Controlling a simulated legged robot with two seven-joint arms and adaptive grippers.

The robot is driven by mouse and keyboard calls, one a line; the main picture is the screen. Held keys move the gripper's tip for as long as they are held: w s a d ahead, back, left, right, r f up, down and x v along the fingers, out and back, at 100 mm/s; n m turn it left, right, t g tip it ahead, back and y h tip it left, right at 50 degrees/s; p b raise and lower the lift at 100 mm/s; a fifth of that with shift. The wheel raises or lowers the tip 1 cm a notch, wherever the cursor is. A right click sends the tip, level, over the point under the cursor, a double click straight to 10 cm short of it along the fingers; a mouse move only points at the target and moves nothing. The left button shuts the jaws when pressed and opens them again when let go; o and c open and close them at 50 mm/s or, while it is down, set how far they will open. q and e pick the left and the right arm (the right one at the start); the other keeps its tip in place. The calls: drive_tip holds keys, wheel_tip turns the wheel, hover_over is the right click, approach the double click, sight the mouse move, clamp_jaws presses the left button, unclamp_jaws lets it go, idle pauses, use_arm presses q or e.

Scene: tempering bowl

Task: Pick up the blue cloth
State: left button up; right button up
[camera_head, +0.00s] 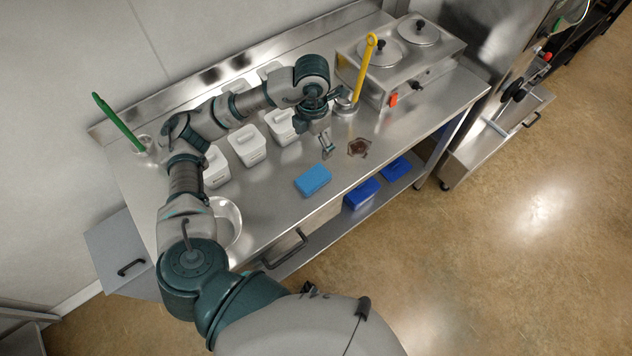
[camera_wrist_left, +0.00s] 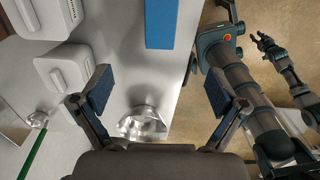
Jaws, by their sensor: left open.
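The blue cloth (camera_head: 313,180) is a flat, light-blue rectangular block. It lies on the steel counter (camera_head: 270,212) near its front edge, and shows at the top of the left wrist view (camera_wrist_left: 173,24). My left gripper (camera_head: 327,146) is above the counter, behind and slightly right of the cloth in the head view. Its fingers are wide apart and empty in the left wrist view (camera_wrist_left: 157,92), apart from the cloth. My right gripper (camera_wrist_left: 270,45) shows small at the right of the wrist view; its jaw state is unclear.
White lidded containers (camera_head: 247,145) line the counter behind the cloth. A metal bowl (camera_head: 227,222) stands left, a green-handled tool (camera_head: 118,122) further left. A dark brown piece (camera_head: 359,148) lies right of the cloth. A steel warmer (camera_head: 402,60) and yellow-handled tool (camera_head: 365,65) stand at the back right.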

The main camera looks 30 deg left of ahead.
use_arm(q)
approach(313, 178)
drive_tip(key=f, duration=0.1)
drive_tip(key=f+b, duration=0.1)
drive_tip(key=f, duration=0.1)
drive_tip(key=shift+w+d+f, duration=0.1)
drive_tip(key=shift+w+d, duration=0.1)
drive_tip(key=shift+d, duration=0.15)
drive_tip(key=shift+f, duration=0.6)
drive_tip(key=f, duration=0.2)
drive_tip(key=a+f, duration=0.1)
drive_tip(key=f, duration=0.2)
drive_tip(key=shift+s+a+f, duration=0.15)
drive_tip(key=shift+d, duration=0.45)
drive_tip(key=shift+c, duration=1.2)
drive_tip(key=shift+d, duration=0.1)
drive_tip(key=c, duration=0.8)
drive_tip(key=shift+c, duration=0.9)
drive_tip(key=shift+a, duration=0.2)
use_arm(e)
drive_tip(key=w, duration=0.2)
drive_tip(key=shift+w+a+r, duration=0.1)
drive_tip(key=shift+w+r, duration=0.05)
drive_tip(key=shift+w, duration=0.15)
